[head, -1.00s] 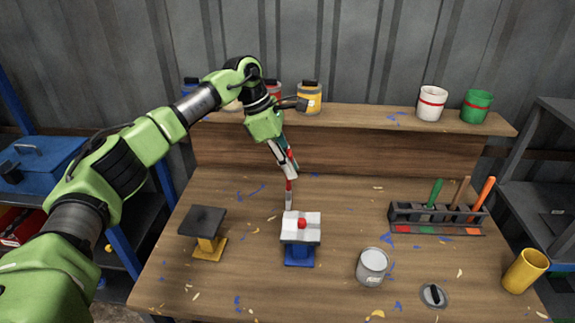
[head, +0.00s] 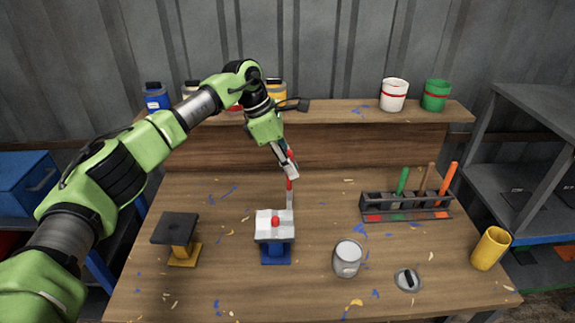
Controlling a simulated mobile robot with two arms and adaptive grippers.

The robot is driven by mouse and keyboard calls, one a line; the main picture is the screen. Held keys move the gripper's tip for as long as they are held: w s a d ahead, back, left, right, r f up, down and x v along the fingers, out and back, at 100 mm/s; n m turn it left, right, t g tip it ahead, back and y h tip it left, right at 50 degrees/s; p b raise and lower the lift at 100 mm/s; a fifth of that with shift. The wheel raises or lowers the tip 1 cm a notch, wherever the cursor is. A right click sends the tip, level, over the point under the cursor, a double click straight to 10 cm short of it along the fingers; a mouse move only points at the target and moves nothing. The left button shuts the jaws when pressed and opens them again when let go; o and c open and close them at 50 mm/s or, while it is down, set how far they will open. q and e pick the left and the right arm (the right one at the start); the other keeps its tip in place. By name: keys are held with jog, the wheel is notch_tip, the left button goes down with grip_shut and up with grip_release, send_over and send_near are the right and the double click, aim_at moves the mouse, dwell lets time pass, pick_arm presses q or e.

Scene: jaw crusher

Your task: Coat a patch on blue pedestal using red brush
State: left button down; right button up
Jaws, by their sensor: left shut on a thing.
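My left gripper (head: 287,165) is shut on the red brush (head: 289,184), which hangs down nearly upright. The brush's pale lower end is just behind the back right edge of the blue pedestal's top in the picture; whether they touch I cannot tell. The blue pedestal (head: 276,252) has a blue base and a white-and-grey top with a small red spot or knob in the middle. My right gripper is not in view.
An open grey tin (head: 347,260) stands right of the blue pedestal, with a round lid (head: 407,280) beyond it. A rack (head: 405,208) holds green, brown and orange handles. A yellow cup (head: 490,248) is far right. A dark-topped yellow pedestal (head: 182,245) is left. Pots line the back shelf (head: 340,114).

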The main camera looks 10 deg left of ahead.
aim_at(290, 192)
pick_arm(q)
jog(key=shift+a, duration=0.1)
jog(key=shift+f+b, duration=1.1)
jog(key=shift+f, duration=0.7)
jog(key=shift+f+b, duration=0.35)
jog(key=shift+f, duration=0.15)
jog(key=shift+s+d+r, duration=0.15)
jog(key=shift+s+d, duration=0.15)
jog(key=shift+s, duration=0.45)
jog(key=shift+w+a+b, duration=0.2)
jog(key=shift+w+b, duration=0.1)
jog(key=shift+w, duration=0.45)
dwell(0.4)
